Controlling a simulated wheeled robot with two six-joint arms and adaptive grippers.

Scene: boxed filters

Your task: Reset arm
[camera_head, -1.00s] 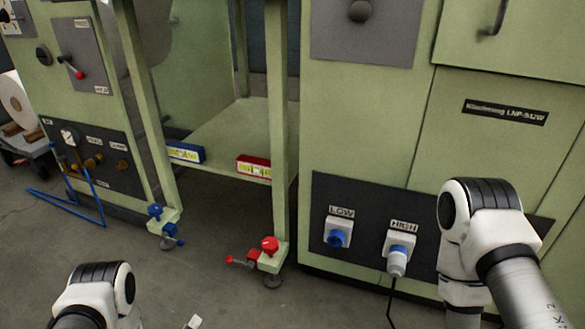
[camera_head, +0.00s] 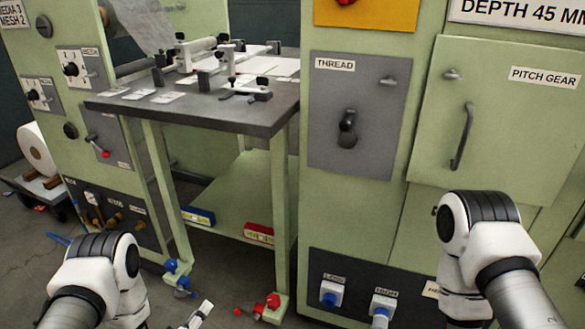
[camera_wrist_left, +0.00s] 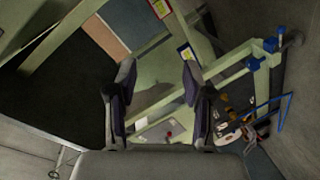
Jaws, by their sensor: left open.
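My left arm comes in at the lower left of the head view, and only a small part of my left gripper (camera_head: 200,316) shows at the bottom edge. In the left wrist view the left gripper (camera_wrist_left: 157,88) has its two dark fingers well apart, with nothing between them. It points toward the green machine frame and floor. My right arm rises at the lower right of the head view in front of the green machine cabinet (camera_head: 480,120); its gripper is out of view.
A green-legged table (camera_head: 190,112) holds white fixtures and labels. Red (camera_head: 257,233) and blue (camera_head: 197,215) boxes sit on its lower shelf. Clamps with red and blue knobs are at its feet. LOW (camera_head: 331,291) and HIGH (camera_head: 382,306) sockets are low on the cabinet. A paper roll (camera_head: 35,148) stands left.

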